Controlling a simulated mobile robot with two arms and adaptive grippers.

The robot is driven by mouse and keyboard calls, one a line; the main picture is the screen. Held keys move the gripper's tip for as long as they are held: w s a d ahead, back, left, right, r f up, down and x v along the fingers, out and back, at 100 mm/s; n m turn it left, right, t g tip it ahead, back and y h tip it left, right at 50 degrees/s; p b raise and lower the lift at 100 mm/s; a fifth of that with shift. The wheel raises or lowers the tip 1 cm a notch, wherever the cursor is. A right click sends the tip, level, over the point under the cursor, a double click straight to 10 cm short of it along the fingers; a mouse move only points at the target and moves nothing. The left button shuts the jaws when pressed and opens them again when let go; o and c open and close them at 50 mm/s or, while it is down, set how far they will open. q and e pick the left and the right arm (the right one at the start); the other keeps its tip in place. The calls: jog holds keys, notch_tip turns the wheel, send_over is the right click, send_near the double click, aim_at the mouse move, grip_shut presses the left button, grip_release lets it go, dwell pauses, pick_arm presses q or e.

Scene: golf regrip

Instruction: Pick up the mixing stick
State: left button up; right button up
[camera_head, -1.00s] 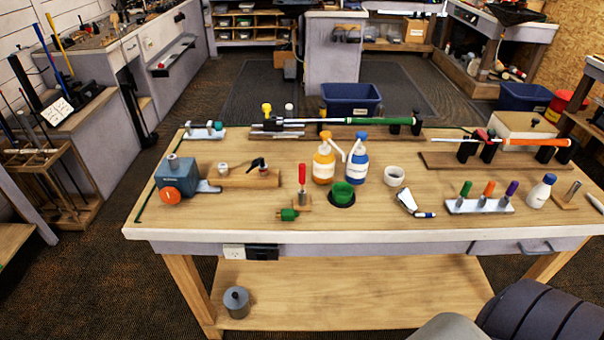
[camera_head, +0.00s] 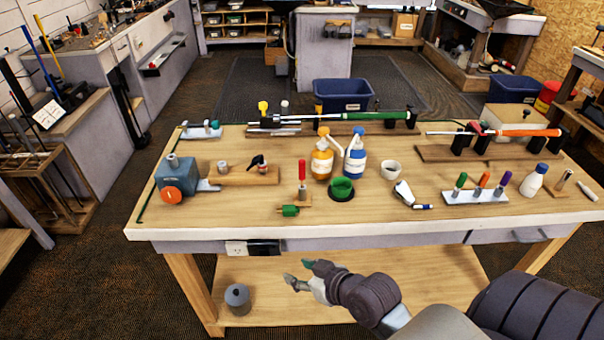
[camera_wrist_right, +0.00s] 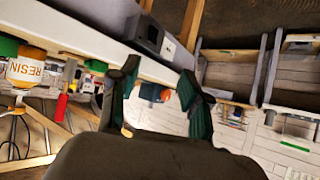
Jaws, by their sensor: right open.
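A red-handled upright stick (camera_head: 302,170) stands in a small wooden base on the workbench, left of the green cup (camera_head: 341,188); it looks like the mixing stick. The red handle also shows in the right wrist view (camera_wrist_right: 62,106), at the left, outside the fingers. My right gripper (camera_head: 298,274) is open and empty. It is in front of the bench's front edge, lower in the picture than the stick and apart from it. Its two dark green fingers (camera_wrist_right: 162,88) show spread in the right wrist view. My left gripper is not in view.
An orange resin bottle (camera_head: 321,164) and a blue bottle (camera_head: 356,162) stand behind the green cup. A small green item (camera_head: 290,211) lies in front of the stick. A vise (camera_head: 174,180) is at the left. The bench's front edge (camera_head: 340,229) lies between my gripper and the objects.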

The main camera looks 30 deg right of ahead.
jog(key=w+d+r+m+t, duration=0.1)
jog(key=w+d+r+t, duration=0.2)
jog(key=w+d+r, duration=0.15)
jog(key=m+t+h, duration=0.2)
jog(key=t+h, duration=0.1)
jog(key=t, duration=0.1)
send_near(304, 172)
jog(key=shift+h, duration=0.3)
jog(key=w+p, duration=0.2)
jog(key=w, duration=0.3)
jog(key=shift+a, duration=0.1)
jog(key=w, duration=0.1)
jog(key=w+p, duration=0.1)
jog(key=w, duration=0.3)
jog(key=shift+d, duration=0.4)
jog(key=shift+w+f, duration=0.15)
jog(key=shift+w, duration=0.4)
jog(key=shift+s, duration=0.1)
jog(key=shift+c, duration=1.2)
grip_shut()
